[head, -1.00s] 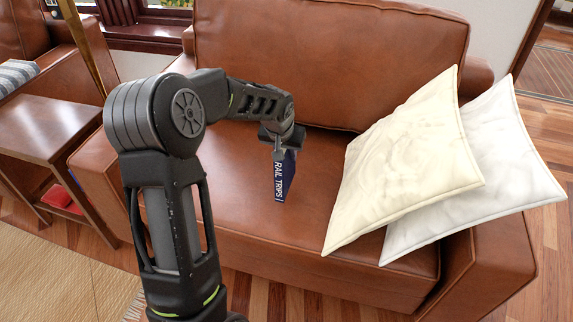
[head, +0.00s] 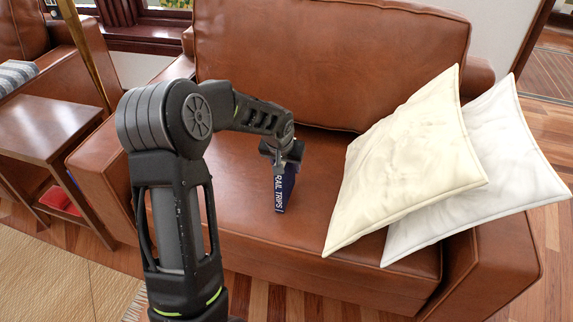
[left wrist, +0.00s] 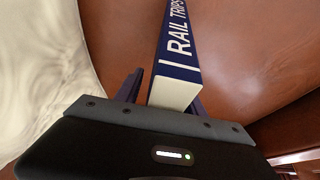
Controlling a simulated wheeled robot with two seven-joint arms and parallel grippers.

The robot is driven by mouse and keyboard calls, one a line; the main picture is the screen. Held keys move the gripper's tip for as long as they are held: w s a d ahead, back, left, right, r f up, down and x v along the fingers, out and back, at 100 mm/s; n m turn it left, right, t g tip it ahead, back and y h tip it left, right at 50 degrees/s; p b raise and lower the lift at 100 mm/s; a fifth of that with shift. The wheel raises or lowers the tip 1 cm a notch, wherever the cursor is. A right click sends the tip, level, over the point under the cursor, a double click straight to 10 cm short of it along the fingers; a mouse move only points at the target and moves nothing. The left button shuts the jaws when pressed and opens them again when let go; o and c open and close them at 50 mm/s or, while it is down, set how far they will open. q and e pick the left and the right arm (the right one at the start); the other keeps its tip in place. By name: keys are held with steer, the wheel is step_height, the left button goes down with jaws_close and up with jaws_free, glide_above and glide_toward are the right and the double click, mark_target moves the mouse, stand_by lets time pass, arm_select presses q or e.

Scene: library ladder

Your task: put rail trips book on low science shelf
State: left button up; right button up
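The Rail Trips book (head: 284,190) is dark blue with white spine lettering. It hangs upright below my left gripper (head: 281,154), in front of the brown sofa's seat. In the left wrist view the book (left wrist: 178,55) stands between the two fingers of the gripper (left wrist: 162,92), which are shut on it, spine showing. Whether the book's lower end touches the seat I cannot tell. My right gripper is not in view. No science shelf shows in these frames.
The leather sofa (head: 330,45) fills the middle. A cream cushion (head: 405,160) and a white cushion (head: 510,150) lean at its right. A wooden side table (head: 45,122) with a red item (head: 62,200) on its lower level stands at the left.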

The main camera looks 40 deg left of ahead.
arm_select(q)
steer(key=shift+r, duration=0.1)
steer(key=p+v, duration=0.2)
steer(key=v, duration=1)
steer(key=shift+d+r+p, duration=0.1)
steer(key=shift+p, duration=0.3)
steer(key=shift+o, duration=0.4)
